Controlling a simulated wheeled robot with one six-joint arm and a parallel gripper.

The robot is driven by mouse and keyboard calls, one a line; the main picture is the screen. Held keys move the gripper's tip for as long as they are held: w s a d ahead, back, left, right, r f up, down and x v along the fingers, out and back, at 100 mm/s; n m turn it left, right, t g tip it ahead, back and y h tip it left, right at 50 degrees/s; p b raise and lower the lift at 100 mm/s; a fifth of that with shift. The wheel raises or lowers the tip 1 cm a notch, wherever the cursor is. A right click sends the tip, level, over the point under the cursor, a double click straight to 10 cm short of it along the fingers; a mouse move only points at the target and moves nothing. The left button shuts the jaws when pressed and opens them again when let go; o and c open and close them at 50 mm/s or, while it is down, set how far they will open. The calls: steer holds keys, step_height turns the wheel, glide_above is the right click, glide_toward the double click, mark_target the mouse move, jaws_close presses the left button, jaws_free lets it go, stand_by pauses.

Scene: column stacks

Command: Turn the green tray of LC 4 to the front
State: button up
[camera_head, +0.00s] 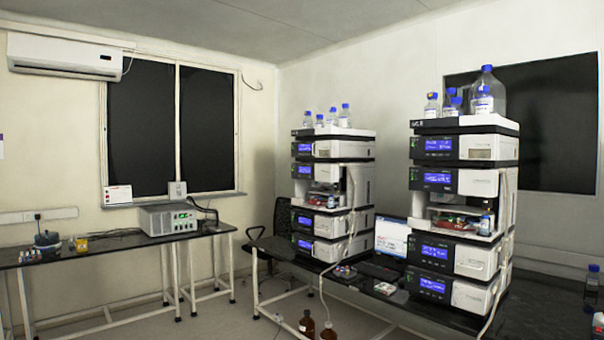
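Two tall instrument stacks stand on dark benches, a nearer one (481,151) at right and a farther one (341,149) near the middle. Each has a small label at its top, too small to read, so I cannot tell which is LC 4. The nearer stack has an open bay (436,199) with red and some green inside, beside a small bottle. The farther stack has a similar open bay (326,187) with small coloured items. No green tray can be made out clearly, nor which way one faces. My gripper is not in view.
Blue-capped bottles (432,106) stand on both stacks. A laptop (394,237) sits between the stacks. Brown bottles (307,325) stand on the floor near the bench. A black chair (283,222) is behind. Open floor (215,312) shows between the left bench (105,247) and the stacks.

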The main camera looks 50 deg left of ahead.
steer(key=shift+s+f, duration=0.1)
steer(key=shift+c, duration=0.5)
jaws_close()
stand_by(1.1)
